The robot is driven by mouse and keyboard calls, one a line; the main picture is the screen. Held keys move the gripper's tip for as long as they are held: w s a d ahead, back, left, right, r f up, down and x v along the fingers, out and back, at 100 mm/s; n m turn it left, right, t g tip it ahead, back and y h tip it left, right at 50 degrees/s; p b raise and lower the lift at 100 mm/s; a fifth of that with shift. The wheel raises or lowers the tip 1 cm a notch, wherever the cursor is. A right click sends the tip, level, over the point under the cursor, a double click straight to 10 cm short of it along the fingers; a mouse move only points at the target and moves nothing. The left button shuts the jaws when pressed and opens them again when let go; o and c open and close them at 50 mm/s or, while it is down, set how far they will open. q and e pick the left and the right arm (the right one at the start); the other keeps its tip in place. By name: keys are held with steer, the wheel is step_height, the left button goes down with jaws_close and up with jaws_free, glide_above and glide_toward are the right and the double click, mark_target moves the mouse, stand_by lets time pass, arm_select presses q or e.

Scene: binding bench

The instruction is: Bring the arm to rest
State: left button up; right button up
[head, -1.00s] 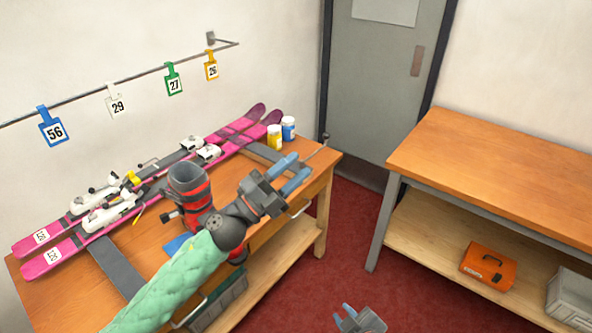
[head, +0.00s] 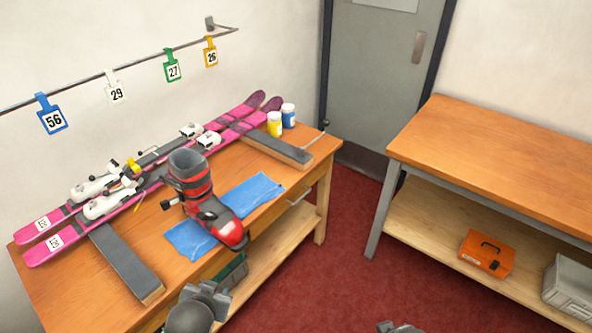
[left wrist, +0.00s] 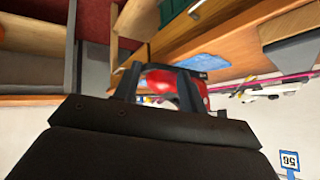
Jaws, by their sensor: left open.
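My left gripper (head: 207,296) is low in the head view, beside the bench's front edge, with its wrist at the bottom of the picture. In the left wrist view its two dark fingers (left wrist: 157,84) stand apart with nothing held; the red of the boot shows beyond them. My right gripper (head: 398,327) shows only as a grey piece at the bottom edge, its fingers hidden. The red and black ski boot (head: 192,182) stands on the bench, its toe over a blue cloth (head: 256,194).
The workbench (head: 75,286) holds two pink skis (head: 245,122), dark supports (head: 125,262) and two small bottles (head: 281,120). Numbered tags hang on a rail (head: 140,61). A second table (head: 490,160) stands right, with an orange case (head: 487,252) below. Red floor lies between.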

arm_select(q)
steer(key=s+f+n+g, duration=0.1)
steer(key=s+f+g, duration=0.2)
steer(key=s, duration=0.4)
steer(key=s+f+g, duration=0.2)
steer(key=s+f, duration=0.1)
steer(key=s, duration=0.3)
step_height(320, 180, down, 26)
steer(key=w+g+h, duration=0.1)
steer(key=w, duration=0.1)
steer(key=s+f, duration=0.4)
steer(key=f, duration=0.7)
steer(key=s+d+f+g+b, duration=0.1)
steer(key=s+f, duration=0.3)
steer(key=f, duration=0.8)
arm_select(e)
steer(key=s+f+g, duration=0.1)
steer(key=s+f, duration=0.2)
steer(key=f, duration=1.4)
steer(key=s+f+g, duration=0.1)
steer(key=s+f, duration=0.2)
steer(key=f, duration=1.3)
steer(key=s+f+m+g, duration=0.1)
steer(key=s+f, duration=0.2)
steer(key=f, duration=1.4)
steer(key=shift+a+f, duration=0.2)
steer(key=shift+f, duration=0.1)
